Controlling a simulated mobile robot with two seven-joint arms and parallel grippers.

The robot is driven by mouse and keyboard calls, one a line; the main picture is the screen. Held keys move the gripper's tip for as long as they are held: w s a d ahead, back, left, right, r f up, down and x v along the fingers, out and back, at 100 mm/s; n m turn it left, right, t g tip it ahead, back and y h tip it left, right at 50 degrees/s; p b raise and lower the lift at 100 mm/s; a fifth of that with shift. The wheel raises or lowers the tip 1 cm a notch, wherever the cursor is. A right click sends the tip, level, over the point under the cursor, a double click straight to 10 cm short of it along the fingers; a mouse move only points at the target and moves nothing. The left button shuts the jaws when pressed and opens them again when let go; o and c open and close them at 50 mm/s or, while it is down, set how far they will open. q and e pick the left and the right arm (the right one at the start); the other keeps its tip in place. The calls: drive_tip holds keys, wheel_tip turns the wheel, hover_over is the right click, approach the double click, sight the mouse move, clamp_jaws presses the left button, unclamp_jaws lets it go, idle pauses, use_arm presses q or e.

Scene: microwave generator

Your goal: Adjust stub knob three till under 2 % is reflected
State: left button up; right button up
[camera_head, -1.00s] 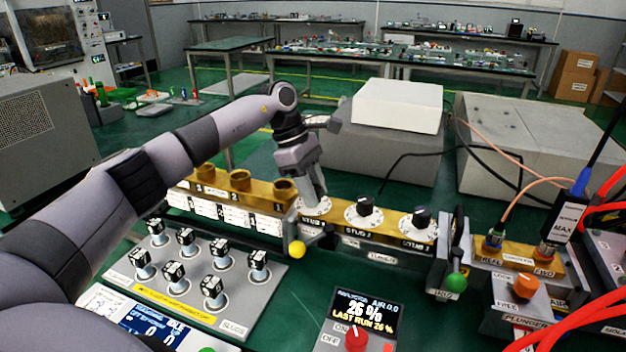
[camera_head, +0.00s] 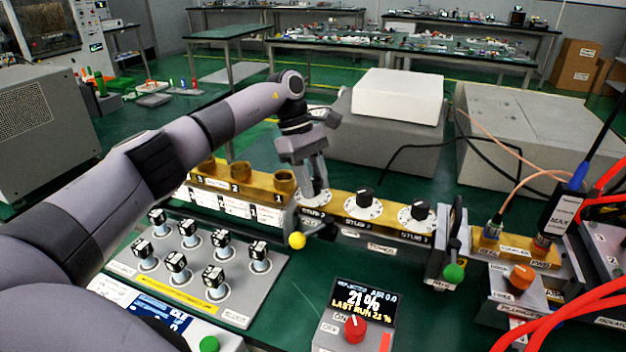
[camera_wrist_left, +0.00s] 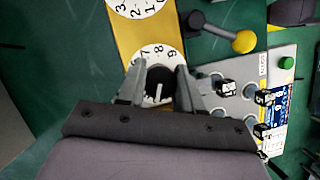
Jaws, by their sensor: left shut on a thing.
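Three black stub knobs on white dials stand in a row on the brass tuner (camera_head: 390,228). My left gripper (camera_head: 314,192) is shut on the leftmost knob; its fingers hide most of that knob in the head view. In the left wrist view the black knob (camera_wrist_left: 159,84) sits between the two fingers over its numbered dial. The middle knob (camera_head: 364,197) and the right knob (camera_head: 419,210) are free. The stub numbers are too blurred to read surely. The reflected display (camera_head: 364,302) reads 21 %. My right gripper is not in view.
A yellow ball-ended lever (camera_head: 297,240) is close in front of the held knob. A green ball (camera_head: 453,273) is at the tuner's right end. A grey tray of several slugs (camera_head: 235,308) is front left. Orange cables (camera_head: 570,325) cross the right.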

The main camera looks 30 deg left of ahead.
use_arm(q)
drive_tip(key=o, duration=1)
drive_tip(key=shift+o, duration=0.2)
drive_tip(key=shift+r, duration=0.1)
drive_tip(key=v, duration=0.7)
drive_tip(key=shift+s, duration=0.15)
